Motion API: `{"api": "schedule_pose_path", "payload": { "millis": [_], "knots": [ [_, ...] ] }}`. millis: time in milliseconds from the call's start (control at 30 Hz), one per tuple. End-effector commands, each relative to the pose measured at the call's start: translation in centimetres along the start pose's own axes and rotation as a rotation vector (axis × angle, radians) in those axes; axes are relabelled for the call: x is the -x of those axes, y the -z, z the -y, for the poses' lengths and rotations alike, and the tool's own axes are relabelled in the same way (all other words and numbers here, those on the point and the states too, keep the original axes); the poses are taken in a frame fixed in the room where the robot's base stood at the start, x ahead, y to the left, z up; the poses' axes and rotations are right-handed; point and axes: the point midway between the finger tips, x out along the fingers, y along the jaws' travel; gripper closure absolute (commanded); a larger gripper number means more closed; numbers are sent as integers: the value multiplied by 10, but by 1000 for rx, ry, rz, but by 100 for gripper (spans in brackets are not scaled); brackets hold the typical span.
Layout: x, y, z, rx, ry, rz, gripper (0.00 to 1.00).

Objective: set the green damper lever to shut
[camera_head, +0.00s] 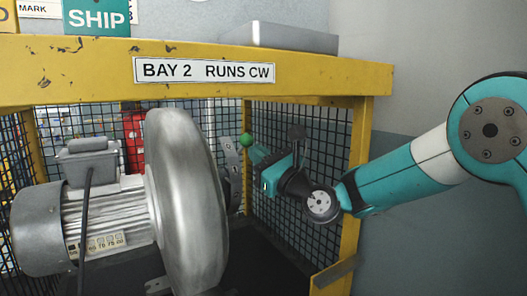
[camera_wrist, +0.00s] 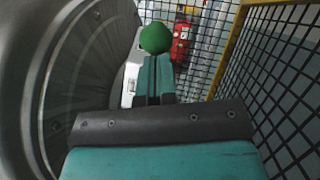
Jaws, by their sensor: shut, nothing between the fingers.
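The green ball knob (camera_head: 246,140) of the damper lever shows just right of the blower's big round grey housing (camera_head: 190,205). It also shows in the wrist view (camera_wrist: 155,38), at the top centre. The lever's stem is hidden. A grey plate with holes (camera_head: 232,165) stands at the housing's right side, below the knob. My gripper (camera_head: 254,152) reaches in from the right, its teal fingers together and empty. In the wrist view the fingertips (camera_wrist: 154,62) are just below the knob in the picture. I cannot tell whether they touch it.
A yellow frame (camera_head: 195,85) with a sign and black mesh walls (camera_head: 325,150) encloses the blower. In the wrist view the housing (camera_wrist: 70,70) is close on the left and mesh (camera_wrist: 280,80) on the right. A red extinguisher (camera_wrist: 182,42) is beyond the mesh.

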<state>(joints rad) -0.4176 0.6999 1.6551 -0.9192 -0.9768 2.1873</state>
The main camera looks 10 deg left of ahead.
Motion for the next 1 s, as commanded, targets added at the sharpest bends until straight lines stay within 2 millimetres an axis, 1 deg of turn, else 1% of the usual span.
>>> {"api": "schedule_pose_path", "payload": {
  "millis": [33, 200, 567, 1000],
  "knots": [
    [-7, -13, 4, -6, -5, -20, 100],
    [-13, -16, 7, -18, -17, -73, 100],
    [-18, -14, 8, -31, -31, -134, 100],
    [-20, -14, 7, -33, -33, -138, 100]
  ]
}}
